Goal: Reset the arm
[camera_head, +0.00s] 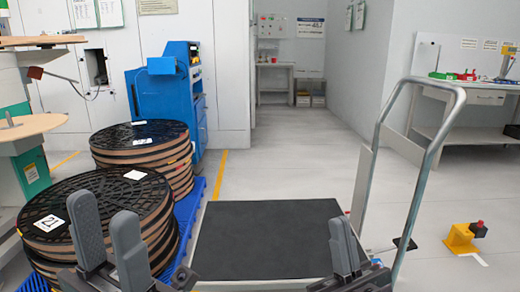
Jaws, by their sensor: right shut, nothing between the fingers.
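My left gripper (104,212) is at the lower left, in front of the near reel stack. Its two grey fingers point up and stand apart, with nothing seen between them. My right gripper (343,222) is at the lower centre right, in front of the cart handle's lower end and the platform's right edge. Its fingers are together and empty. Both forearms run out of the bottom of the view.
Two stacks of black-topped reels, near (120,190) and far (138,132), stand on a blue pallet (192,215). A cart with an empty dark platform (265,240) and metal handle (424,165) is ahead. A yellow block (460,238) lies right. The floor beyond is clear.

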